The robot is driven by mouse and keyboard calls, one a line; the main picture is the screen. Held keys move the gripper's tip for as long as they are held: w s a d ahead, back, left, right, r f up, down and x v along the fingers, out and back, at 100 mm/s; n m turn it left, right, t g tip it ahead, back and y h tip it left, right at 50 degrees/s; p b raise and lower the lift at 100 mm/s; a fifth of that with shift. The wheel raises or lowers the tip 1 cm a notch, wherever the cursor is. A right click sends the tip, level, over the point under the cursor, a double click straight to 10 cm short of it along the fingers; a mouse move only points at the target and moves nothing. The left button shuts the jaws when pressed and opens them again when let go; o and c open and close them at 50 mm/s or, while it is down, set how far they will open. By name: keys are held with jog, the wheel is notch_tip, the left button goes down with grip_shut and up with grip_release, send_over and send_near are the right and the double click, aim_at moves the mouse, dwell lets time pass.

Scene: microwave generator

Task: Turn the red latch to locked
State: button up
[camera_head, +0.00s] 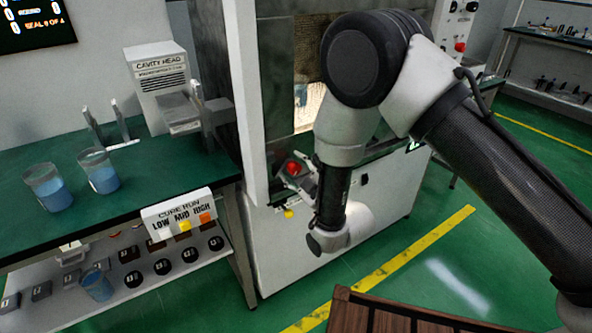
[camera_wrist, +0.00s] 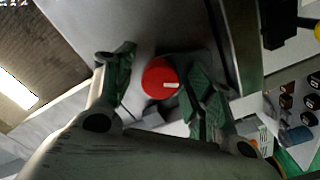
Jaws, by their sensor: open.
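The red latch (camera_wrist: 160,75) is a round red knob with a short white mark toward its right side in the wrist view. It also shows in the head view (camera_head: 293,167) on the front of the white machine, left of my arm. My gripper (camera_wrist: 163,72) is open, with one finger left of the knob and one right of it. The fingers look apart from the knob, though contact is hard to judge. My gripper is small and partly hidden by my arm in the head view (camera_head: 303,181). I cannot read any locked mark.
The white machine (camera_head: 285,250) has a lit chamber window above the latch. A wooden surface (camera_head: 390,318) lies at the bottom right.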

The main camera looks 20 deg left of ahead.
jog(key=c, duration=1)
jog(key=shift+c, duration=0.2)
jog(key=shift+m, duration=0.4)
jog(key=m, duration=0.3)
jog(key=shift+m, duration=0.3)
jog(key=m, duration=0.4)
jog(key=shift+m, duration=0.3)
jog(key=m, duration=0.4)
jog(key=shift+w, duration=0.1)
jog(key=shift+d+m, duration=0.1)
jog(key=shift+m, duration=2.4)
